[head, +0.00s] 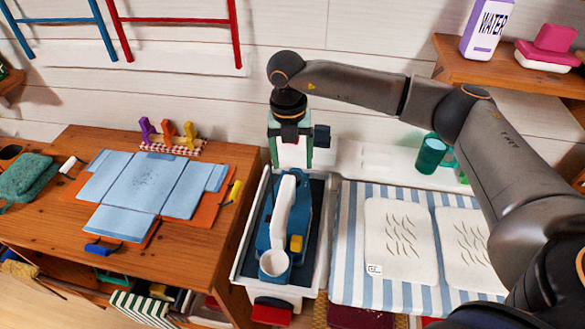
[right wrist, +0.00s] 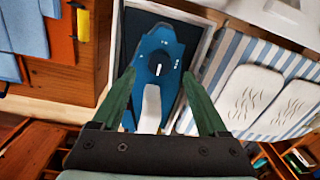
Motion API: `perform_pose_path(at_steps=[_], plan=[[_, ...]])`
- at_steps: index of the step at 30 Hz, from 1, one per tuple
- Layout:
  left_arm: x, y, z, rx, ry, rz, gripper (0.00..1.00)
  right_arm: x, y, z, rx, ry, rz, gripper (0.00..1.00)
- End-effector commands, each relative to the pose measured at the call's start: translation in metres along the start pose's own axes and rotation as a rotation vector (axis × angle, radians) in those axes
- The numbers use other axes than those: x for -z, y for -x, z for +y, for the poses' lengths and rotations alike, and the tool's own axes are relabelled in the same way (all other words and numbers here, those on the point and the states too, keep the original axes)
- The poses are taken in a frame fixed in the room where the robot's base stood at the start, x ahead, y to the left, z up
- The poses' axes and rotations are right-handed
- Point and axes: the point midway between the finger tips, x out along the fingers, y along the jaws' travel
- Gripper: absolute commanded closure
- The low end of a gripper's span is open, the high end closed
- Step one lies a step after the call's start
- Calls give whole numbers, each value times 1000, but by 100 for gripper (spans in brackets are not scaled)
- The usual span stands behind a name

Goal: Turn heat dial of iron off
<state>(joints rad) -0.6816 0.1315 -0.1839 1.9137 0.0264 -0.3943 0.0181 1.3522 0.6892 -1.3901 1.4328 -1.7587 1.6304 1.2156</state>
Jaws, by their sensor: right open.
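The blue iron (head: 264,236) with a white handle (head: 284,205) rests in a dark-lined white tray (head: 242,246) beside the ironing surface. A yellow part (head: 296,243) and a round white part (head: 273,263) show at its near end. In the right wrist view the iron (right wrist: 150,48) bears a dark round dial (right wrist: 158,69) with a white mark; its setting cannot be read. My right gripper (head: 291,160) points down above the iron's far end. Its green fingers (right wrist: 158,76) are open, one on each side of the iron in that view, with nothing held. My left gripper is out of view.
A striped ironing surface (head: 345,270) with white pads (head: 400,240) lies right of the tray. A wooden table (head: 50,225) with a folded blue shirt (head: 140,185) stands left. A green cup (head: 431,154) stands behind. A shelf (head: 450,55) is at upper right.

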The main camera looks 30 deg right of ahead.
Motion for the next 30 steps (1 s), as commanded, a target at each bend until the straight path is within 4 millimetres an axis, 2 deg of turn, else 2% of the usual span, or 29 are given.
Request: perform_pose_path(at_steps=[3,9,20,30], plan=[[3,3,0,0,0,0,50,0,-21,0,2,-1,3,24],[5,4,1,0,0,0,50,0,-42,0,0,-1,1,24],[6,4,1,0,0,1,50,0,-47,0,-1,0,0,24],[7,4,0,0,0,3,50,0,-47,0,-1,0,0,62]])
